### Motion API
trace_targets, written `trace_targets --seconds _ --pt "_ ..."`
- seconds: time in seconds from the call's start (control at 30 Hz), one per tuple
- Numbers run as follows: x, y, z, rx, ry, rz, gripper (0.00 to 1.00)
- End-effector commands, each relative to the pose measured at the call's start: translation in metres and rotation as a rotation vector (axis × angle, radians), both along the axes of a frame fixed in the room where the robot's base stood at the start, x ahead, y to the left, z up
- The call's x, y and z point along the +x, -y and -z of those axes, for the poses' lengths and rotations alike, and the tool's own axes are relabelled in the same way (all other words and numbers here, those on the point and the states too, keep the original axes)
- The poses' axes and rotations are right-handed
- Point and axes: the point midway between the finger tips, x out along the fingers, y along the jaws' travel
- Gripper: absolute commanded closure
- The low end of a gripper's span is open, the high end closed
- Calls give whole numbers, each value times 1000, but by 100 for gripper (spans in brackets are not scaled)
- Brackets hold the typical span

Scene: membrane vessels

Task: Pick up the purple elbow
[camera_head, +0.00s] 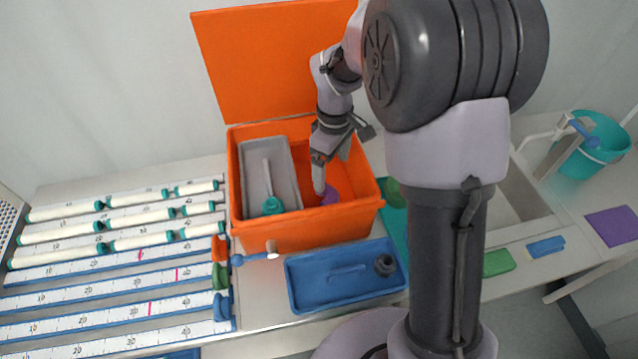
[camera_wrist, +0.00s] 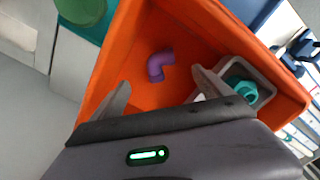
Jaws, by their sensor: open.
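The purple elbow (camera_wrist: 158,66) lies on the floor of the orange box (camera_wrist: 205,50) in the wrist view, a short bent pipe piece. In the head view the purple elbow (camera_head: 329,196) shows partly, beside a fingertip of my gripper. My gripper (camera_head: 332,172) points down into the orange box (camera_head: 290,236) in the head view. In the wrist view my gripper (camera_wrist: 160,95) is open and empty, its two fingers apart with the elbow beyond the gap between them. I cannot tell the exact height of the fingertips above the elbow.
A grey tray (camera_head: 284,160) with a teal-ended piece (camera_head: 271,205) fills the left part of the box. The box's open lid (camera_head: 270,60) stands behind. A blue tray (camera_head: 330,292) with a dark fitting lies in front. White tubes (camera_head: 130,216) lie at left.

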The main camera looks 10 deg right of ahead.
Motion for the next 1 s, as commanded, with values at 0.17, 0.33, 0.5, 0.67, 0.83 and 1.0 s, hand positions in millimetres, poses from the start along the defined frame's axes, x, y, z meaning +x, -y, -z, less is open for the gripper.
trace_targets --seconds 0.17,0.33,0.5,0.67,0.83,1.0 --pt "0 0 51 0 -1 1 11" --pt "0 0 66 1 1 3 11" --pt "-2 2 96 0 -1 2 11" --pt "-1 2 117 1 1 2 11" --pt "-1 2 114 1 2 2 13" --pt "-1 2 114 1 2 3 46"
